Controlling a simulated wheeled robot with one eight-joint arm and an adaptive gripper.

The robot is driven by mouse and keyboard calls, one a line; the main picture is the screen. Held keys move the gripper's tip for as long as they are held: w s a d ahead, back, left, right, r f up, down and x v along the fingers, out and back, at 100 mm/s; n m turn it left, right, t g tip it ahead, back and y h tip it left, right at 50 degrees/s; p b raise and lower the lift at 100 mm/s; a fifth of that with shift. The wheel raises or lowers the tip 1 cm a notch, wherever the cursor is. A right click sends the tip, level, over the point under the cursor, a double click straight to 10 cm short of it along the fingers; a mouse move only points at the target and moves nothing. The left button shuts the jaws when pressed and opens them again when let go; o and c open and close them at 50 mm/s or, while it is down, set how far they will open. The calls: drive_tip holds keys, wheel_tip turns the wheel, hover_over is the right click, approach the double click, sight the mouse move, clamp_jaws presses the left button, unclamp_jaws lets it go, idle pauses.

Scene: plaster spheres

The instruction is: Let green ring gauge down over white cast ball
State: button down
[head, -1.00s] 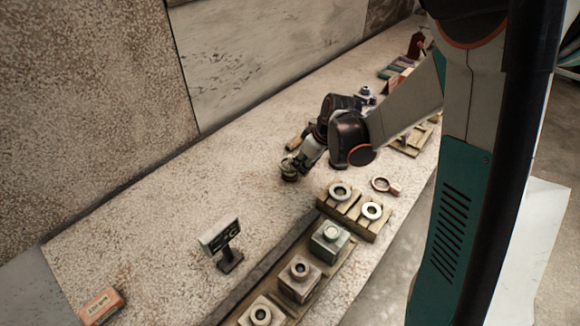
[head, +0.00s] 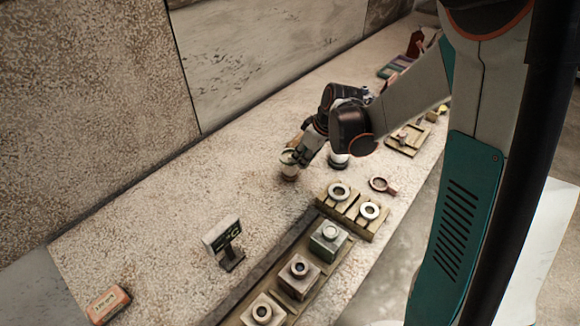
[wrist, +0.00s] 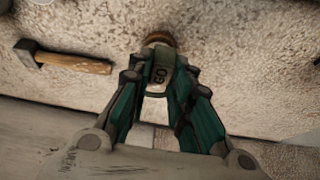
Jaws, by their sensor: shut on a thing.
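My gripper (head: 293,156) points down and left over the middle of the bench and is shut on the green ring gauge (head: 288,153). In the wrist view the fingers close around a pale piece marked "60" (wrist: 160,76), seemingly part of the gauge. Directly below, a small brown round stand (head: 289,175) is on the bench; it also shows past the fingertips in the wrist view (wrist: 160,38). A pale patch between gauge and stand seems to be the white cast ball (head: 289,166). I cannot tell whether the gauge is around the ball or above it.
A wooden rack with two pale rings (head: 339,191) and a row of square blocks (head: 299,277) stand along the front edge. A pink-handled ring (head: 382,185) lies near them. A small sign (head: 223,238) stands to the left. A hammer (wrist: 65,62) lies beside my gripper.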

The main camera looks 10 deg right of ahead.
drive_tip(key=shift+r+p, duration=1.55)
drive_tip(key=shift+r, duration=0.8)
